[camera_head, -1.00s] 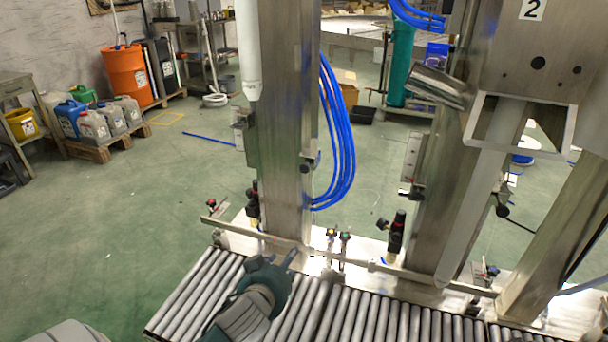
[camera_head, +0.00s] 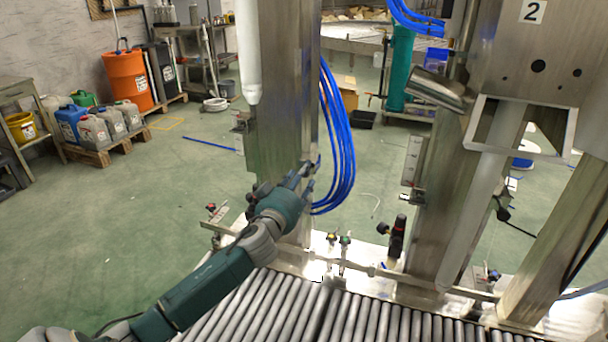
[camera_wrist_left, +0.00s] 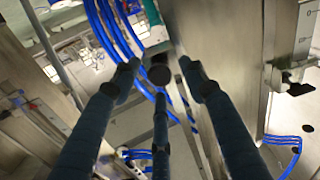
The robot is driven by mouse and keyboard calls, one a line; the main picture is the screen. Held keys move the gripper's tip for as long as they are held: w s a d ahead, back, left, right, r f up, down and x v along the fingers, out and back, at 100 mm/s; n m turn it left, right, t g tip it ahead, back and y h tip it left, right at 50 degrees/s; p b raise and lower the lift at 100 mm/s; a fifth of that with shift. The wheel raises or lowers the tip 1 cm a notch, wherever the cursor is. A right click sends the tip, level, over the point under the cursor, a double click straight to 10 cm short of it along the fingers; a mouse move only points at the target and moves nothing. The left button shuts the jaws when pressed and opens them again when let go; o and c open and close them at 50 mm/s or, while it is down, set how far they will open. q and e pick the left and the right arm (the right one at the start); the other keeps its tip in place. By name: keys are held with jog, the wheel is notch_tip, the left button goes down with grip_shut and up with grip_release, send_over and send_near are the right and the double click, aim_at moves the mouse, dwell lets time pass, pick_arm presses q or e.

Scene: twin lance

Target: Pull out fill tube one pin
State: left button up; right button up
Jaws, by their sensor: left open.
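My left gripper (camera_head: 306,178) is in front of the lower part of the left steel column (camera_head: 285,80), with its fingers spread and pointing up and away. In the left wrist view the open fingers (camera_wrist_left: 159,74) reach forward on either side of a dark round knob (camera_wrist_left: 158,71), which looks like the pin head. I cannot tell whether any finger touches it. In the head view the gripper largely hides this knob. The white fill tube (camera_head: 249,50) hangs upright at the column's left side. My right gripper is not in view.
Blue hoses (camera_head: 338,140) hang close to the right of the gripper. A roller conveyor (camera_head: 340,315) runs below, with a steel rail and small valves (camera_head: 338,241) behind it. A second column (camera_head: 440,200) stands to the right. The green floor at left is open.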

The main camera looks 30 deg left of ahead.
pick_arm(q)
jog(key=shift+x, duration=1.05)
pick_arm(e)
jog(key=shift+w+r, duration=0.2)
